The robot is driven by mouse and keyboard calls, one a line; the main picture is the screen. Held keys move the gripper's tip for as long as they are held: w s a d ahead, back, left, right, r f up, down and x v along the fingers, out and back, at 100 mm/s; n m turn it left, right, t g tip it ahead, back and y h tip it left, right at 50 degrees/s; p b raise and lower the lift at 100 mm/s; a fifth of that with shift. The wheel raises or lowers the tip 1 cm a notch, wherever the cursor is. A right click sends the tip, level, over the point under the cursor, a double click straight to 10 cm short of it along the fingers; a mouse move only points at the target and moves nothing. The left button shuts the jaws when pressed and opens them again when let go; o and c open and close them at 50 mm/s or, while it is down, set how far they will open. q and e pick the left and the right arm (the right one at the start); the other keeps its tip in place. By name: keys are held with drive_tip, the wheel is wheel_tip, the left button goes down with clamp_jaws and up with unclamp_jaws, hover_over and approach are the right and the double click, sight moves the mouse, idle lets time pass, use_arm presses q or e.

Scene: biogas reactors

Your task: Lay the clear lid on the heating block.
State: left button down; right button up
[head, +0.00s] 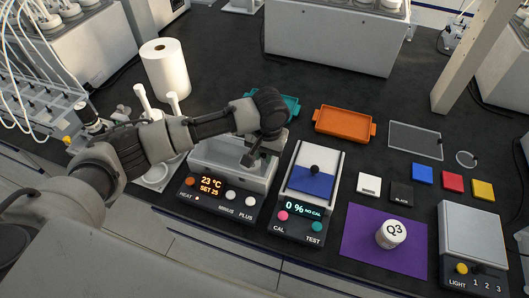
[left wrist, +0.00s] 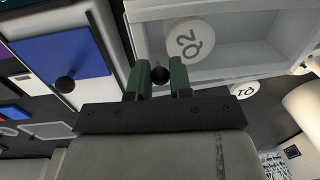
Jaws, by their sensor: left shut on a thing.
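The heating block (head: 218,198) is a pale box with an open-looking well and a dark panel reading 23 °C, SET 25. My left gripper (head: 254,157) is over its right part, pointing down. A white cap marked Q2 (left wrist: 190,40) shows in the block's well. My right gripper is not in view.
Right of the block stands a meter (head: 300,222) with a blue plate and black knob. A Q3 jar (head: 391,233) stands on a purple mat (head: 358,250). An orange tray (head: 343,123), teal tray (head: 291,104) and paper roll (head: 165,70) lie behind. A Q1 cap (left wrist: 243,90) shows beside the block.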

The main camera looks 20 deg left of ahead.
use_arm(q)
drive_tip(key=shift+f, duration=0.55)
drive_tip(key=c, duration=1)
unclamp_jaws()
drive_tip(key=shift+r, duration=0.25)
drive_tip(key=r, duration=0.4)
drive_tip(key=r+b, duration=0.1)
drive_tip(key=r, duration=0.2)
drive_tip(key=d+r+b, duration=0.1)
drive_tip(key=r, duration=0.3)
drive_tip(key=shift+r, duration=0.3)
